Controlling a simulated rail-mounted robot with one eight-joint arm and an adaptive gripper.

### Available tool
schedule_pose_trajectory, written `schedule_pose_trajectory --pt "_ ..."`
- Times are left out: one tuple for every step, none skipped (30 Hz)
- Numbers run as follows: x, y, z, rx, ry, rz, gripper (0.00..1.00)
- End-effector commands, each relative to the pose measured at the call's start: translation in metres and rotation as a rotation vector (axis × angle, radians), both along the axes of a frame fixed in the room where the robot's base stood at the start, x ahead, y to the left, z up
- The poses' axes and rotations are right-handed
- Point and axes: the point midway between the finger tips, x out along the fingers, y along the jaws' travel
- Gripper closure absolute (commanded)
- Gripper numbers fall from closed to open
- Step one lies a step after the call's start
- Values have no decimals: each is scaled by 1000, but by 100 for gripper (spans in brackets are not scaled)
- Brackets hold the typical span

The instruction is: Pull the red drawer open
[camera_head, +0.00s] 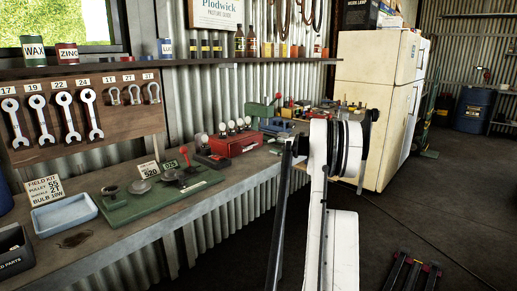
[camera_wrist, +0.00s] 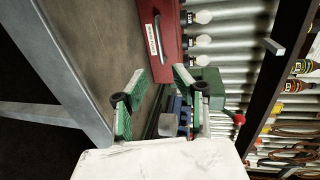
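The red drawer (camera_head: 236,144) is the front of a red box on the workbench, with several light bulbs standing along its top. In the wrist view the drawer front (camera_wrist: 171,46) appears turned sideways at the top, with a grey bar handle (camera_wrist: 162,38) and a pale label (camera_wrist: 150,40). My gripper (camera_wrist: 161,82) has two green-padded fingers, spread apart with nothing between them. The fingertips are below the drawer in the wrist view and do not visibly touch the handle. In the head view my arm hides the gripper's fingers.
The workbench (camera_head: 165,222) carries a green board (camera_head: 150,207) with metal parts, a blue tray (camera_head: 64,214) and a green tool (camera_head: 260,109) behind the red box. A shelf (camera_head: 120,69) with tins and bottles runs above. A cream fridge (camera_head: 372,85) stands behind my arm.

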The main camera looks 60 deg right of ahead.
Motion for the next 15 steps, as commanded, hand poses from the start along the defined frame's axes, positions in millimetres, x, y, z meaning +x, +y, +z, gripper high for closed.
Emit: schedule_pose_trajectory --pt "0 -2 -2 2 -3 -2 73" --pt "1 -3 -2 3 -4 -2 73" --pt "3 -3 -3 3 -5 -2 73" --pt "6 -4 -4 3 -5 -2 73" --pt "9 -4 -4 3 -5 -1 73" --pt "14 -4 -5 3 -4 -1 73" --pt "19 -5 -6 3 -4 -1 73" --pt "24 -5 -8 2 -4 -1 73" --pt "31 -6 -9 2 -4 -1 73" --pt "36 -7 -11 2 -4 -1 73" --pt "41 -8 -12 2 -4 -1 73" --pt "49 -8 -13 3 -3 0 73" --pt "55 -9 -14 3 -3 0 73" --pt "60 -10 -16 3 -3 -1 73" --pt "67 -11 -18 3 -3 -1 73"
